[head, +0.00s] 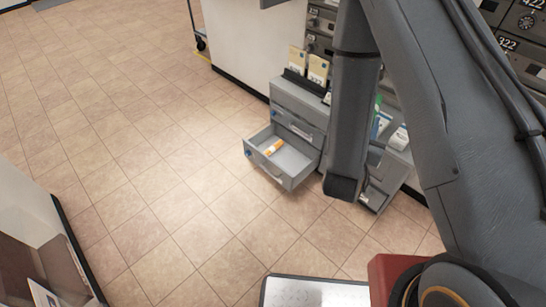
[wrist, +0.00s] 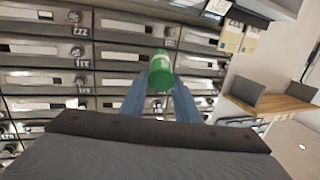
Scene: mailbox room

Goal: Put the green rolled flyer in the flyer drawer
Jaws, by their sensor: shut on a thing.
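The green rolled flyer (wrist: 160,74) is held between the blue fingers of my gripper (wrist: 160,98) in the wrist view, with mailbox doors behind it. In the head view my arm hides most of the gripper, and only a small bit of green (head: 378,101) shows beside the arm. An open grey drawer (head: 291,180) sticks out low from the grey cabinet (head: 298,106) in the head view. An orange-and-white rolled item (head: 272,148) lies inside it. I cannot read any label on this drawer. My gripper is away from the drawer, to its upper right in the head view.
Mailboxes (wrist: 120,54) fill the wall at the left of the wrist view. Cards (head: 318,69) stand in a holder on the cabinet top. A lower drawer (head: 373,198) shows at the right, partly behind my arm. Tiled floor (head: 150,170) left of the open drawer is clear.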

